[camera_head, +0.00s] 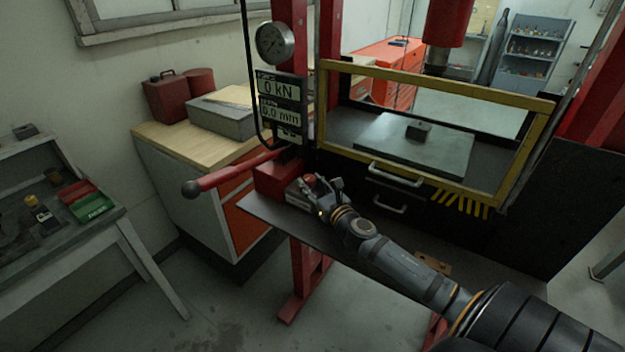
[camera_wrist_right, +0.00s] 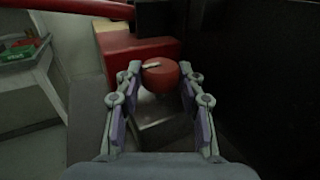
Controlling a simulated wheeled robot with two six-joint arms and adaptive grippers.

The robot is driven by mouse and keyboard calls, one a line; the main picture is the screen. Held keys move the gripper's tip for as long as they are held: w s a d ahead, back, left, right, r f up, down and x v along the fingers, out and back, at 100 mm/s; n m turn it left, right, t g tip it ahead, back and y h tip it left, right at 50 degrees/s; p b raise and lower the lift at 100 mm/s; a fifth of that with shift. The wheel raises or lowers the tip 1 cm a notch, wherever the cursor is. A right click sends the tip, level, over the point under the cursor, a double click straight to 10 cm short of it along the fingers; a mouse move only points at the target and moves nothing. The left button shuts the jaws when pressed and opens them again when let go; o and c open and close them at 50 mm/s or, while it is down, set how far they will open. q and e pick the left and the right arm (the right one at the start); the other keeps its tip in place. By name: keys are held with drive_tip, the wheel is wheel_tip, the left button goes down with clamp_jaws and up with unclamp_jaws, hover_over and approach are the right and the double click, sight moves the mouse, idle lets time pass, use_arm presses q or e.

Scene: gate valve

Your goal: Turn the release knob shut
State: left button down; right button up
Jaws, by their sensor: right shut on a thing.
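The release knob (camera_head: 311,180) is a small round red knob on the front of the red pump block (camera_head: 277,174), low on the left of the press. In the right wrist view the knob (camera_wrist_right: 160,75) sits between my fingertips, with a pale pointer mark on its top. My right gripper (camera_head: 318,187) reaches in from the lower right and is shut on the knob; in the wrist view the gripper (camera_wrist_right: 160,80) has a finger on each side of it. The pump block (camera_wrist_right: 135,53) shows behind the knob. My left gripper is not in view.
A red pump lever (camera_head: 235,173) with a dark ball end sticks out to the left above the block. A yellow guard frame (camera_head: 440,83) stands to the right. A gauge (camera_head: 275,42) and readouts showing 0 kN hang above. A dark shelf (camera_head: 270,215) lies below the gripper.

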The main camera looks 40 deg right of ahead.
idle(0.3)
drive_tip(key=o, duration=1.2)
drive_tip(key=s, duration=1)
drive_tip(key=shift+s+a, duration=0.35)
drive_tip(key=shift+a, duration=0.05)
drive_tip(key=shift+s+a, duration=0.2)
drive_tip(key=shift+s, duration=0.45)
